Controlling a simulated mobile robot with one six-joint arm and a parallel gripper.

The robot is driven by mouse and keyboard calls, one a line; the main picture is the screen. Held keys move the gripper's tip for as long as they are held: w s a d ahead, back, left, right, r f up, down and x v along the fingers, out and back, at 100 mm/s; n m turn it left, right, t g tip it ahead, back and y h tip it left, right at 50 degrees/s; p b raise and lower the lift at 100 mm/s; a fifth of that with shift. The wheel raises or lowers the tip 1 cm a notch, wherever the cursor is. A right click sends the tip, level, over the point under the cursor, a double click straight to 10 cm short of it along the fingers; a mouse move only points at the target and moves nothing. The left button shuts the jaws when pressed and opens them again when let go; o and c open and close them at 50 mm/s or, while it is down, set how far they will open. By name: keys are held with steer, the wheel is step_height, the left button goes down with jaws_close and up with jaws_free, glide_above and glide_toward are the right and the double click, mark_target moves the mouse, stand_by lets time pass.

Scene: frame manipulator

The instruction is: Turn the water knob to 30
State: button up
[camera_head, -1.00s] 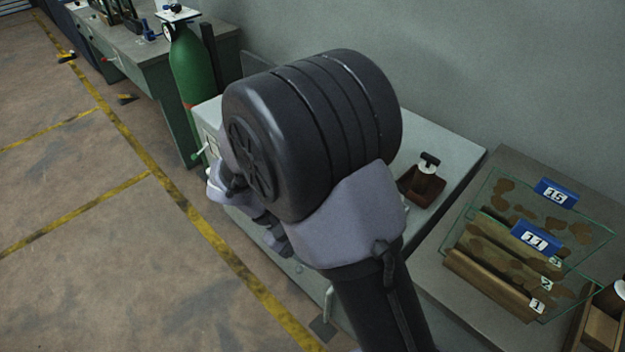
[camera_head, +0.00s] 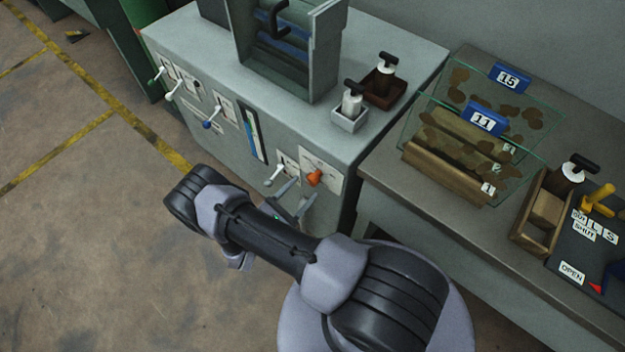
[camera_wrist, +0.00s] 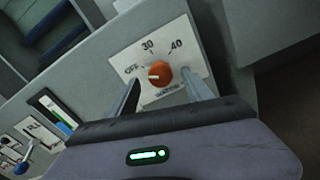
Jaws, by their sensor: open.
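The water knob is an orange round dial (camera_head: 314,177) on a white plate at the right end of the grey cabinet's front. In the wrist view the knob (camera_wrist: 161,72) sits among the marks OFF, 30 and 40, and its pale pointer line faces left, toward the OFF side. The text below it is too small to read. My gripper (camera_head: 296,202) is open and empty in front of the panel, just below the knob. In the wrist view its two fingers (camera_wrist: 162,88) stand either side of the knob, apart from it; whether they reach its depth I cannot tell.
Left of the knob are a grey-tipped lever (camera_head: 274,176), a level gauge (camera_head: 253,134) and blue (camera_head: 212,120) and green levers. A glass-sided box (camera_head: 285,55) and two plunger-topped containers stand on the cabinet. A bench (camera_head: 400,190) stands at right.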

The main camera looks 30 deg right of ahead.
mark_target(310, 183)
steer(key=x, duration=0.5)
steer(key=shift+w+d+b, duration=0.1)
steer(key=shift+d+b, duration=0.2)
steer(key=shift+b, duration=0.1)
steer(key=shift+c, duration=0.5)
jaws_close()
steer(key=m, duration=0.5)
steer(key=shift+f+m+b, duration=0.1)
steer(key=shift+m+b, duration=0.2)
steer(key=shift+m, duration=0.1)
steer(key=m, duration=0.6)
